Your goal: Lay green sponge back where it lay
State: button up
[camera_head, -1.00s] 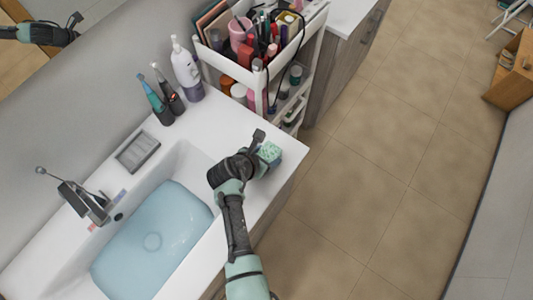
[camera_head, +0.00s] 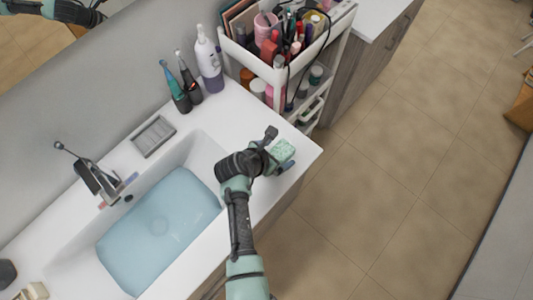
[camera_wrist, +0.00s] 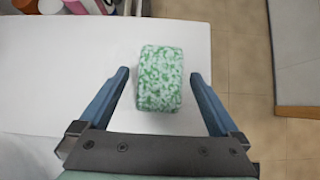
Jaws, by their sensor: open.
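The green sponge (camera_head: 283,150), speckled green and white, appears to rest on the white countertop (camera_head: 232,108) near its right front corner. In the wrist view the sponge (camera_wrist: 160,80) stands between the two blue fingers, with a clear gap on each side. My gripper (camera_wrist: 159,76) is open and holds nothing. In the head view my gripper (camera_head: 273,150) is low over the counter, right at the sponge, and hides part of it. A grey ridged soap dish (camera_head: 153,136) lies empty behind the basin.
Two electric toothbrushes (camera_head: 182,85) and a pump bottle (camera_head: 208,60) stand at the back. A full cosmetics cart (camera_head: 285,70) stands beyond the counter. The counter edge is close to the sponge.

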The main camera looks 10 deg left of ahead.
jog(key=v, duration=1)
jog(key=w+r+m+t+y, duration=0.1)
jog(key=w+r+m+t, duration=0.3)
jog(key=r, duration=0.7)
jog(key=w+r+m+t+y, duration=0.15)
jog(key=w+r+m, duration=0.4)
jog(key=r, duration=0.55)
jog(key=w+r+m+t+y, duration=0.1)
jog(key=w+r+m+t, duration=0.35)
jog(key=r, duration=0.65)
notch_tip(320, 180, up, 17)
jog(key=s+d+m+t, duration=0.2)
jog(key=m+t, duration=0.2)
jog(key=m, duration=0.2)
jog(key=s+d+r+m+t, duration=0.1)
jog(key=s+r+m+t, duration=0.2)
jog(key=s+r, duration=0.3)
jog(key=s+d+r+m+t, duration=0.1)
jog(key=s+r+m+t, duration=0.3)
jog(key=r, duration=0.9)
jog(key=s+m, duration=0.1)
jog(key=s, duration=0.2)
jog(key=shift+d+m+y, duration=0.3)
jog(key=shift+d+y, duration=0.05)
jog(key=shift+s+r, duration=0.1)
